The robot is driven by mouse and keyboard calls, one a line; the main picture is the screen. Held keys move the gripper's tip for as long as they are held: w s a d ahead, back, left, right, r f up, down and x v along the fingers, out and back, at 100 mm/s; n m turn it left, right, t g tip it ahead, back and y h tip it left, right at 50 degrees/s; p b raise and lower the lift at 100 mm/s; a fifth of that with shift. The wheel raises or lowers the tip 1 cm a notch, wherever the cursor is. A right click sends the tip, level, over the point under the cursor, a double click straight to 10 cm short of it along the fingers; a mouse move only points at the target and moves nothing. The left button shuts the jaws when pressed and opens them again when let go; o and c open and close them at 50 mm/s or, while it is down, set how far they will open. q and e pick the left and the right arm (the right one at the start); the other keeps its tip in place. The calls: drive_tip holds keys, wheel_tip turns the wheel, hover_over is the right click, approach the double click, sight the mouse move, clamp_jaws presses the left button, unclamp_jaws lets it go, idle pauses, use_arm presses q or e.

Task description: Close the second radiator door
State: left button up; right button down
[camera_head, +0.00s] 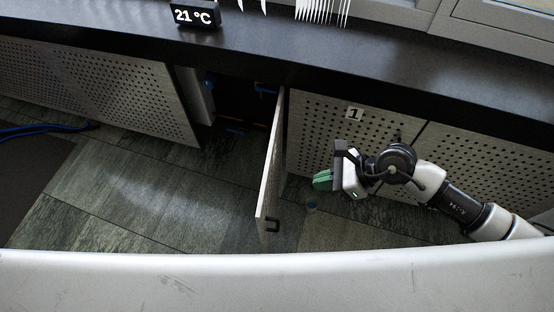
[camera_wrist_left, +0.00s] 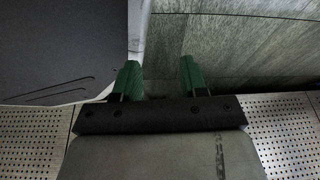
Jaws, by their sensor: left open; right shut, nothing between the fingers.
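The open radiator door (camera_head: 270,165) stands out from the cabinet front, seen nearly edge-on in the head view. A dark handle (camera_head: 273,225) is near its outer lower edge. The dark opening (camera_head: 235,110) behind it shows blue pipe fittings. My right gripper (camera_head: 322,181) has green fingertips and is shut and empty. It is to the right of the open door, apart from it, in front of the panel marked 1 (camera_head: 320,120). My left gripper (camera_wrist_left: 155,78) shows only in the left wrist view; its green fingers are apart with nothing between them.
Perforated panels line the wall, one at the left (camera_head: 110,90) and one at the right (camera_head: 490,165). A dark counter (camera_head: 300,65) overhangs them and carries a 21 °C display (camera_head: 195,15). A blue cable (camera_head: 40,129) lies at the left. The tiled floor (camera_head: 150,200) left of the door is clear.

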wheel_tip(320, 180, up, 2)
drive_tip(key=w+p, duration=0.1)
approach(267, 181)
drive_tip(key=shift+n+h, duration=0.3)
drive_tip(key=shift+h, duration=0.1)
drive_tip(key=x, duration=0.6)
drive_tip(key=shift+s+f, duration=0.1)
use_arm(q)
drive_tip(key=s+a+g, duration=0.1)
drive_tip(key=s+g, duration=0.1)
drive_tip(key=s, duration=0.5)
drive_tip(key=shift+s+a+r+y, duration=0.2)
drive_tip(key=shift+a+r+y, duration=0.1)
drive_tip(key=shift+r, duration=0.05)
use_arm(e)
drive_tip(key=shift+a, duration=0.4)
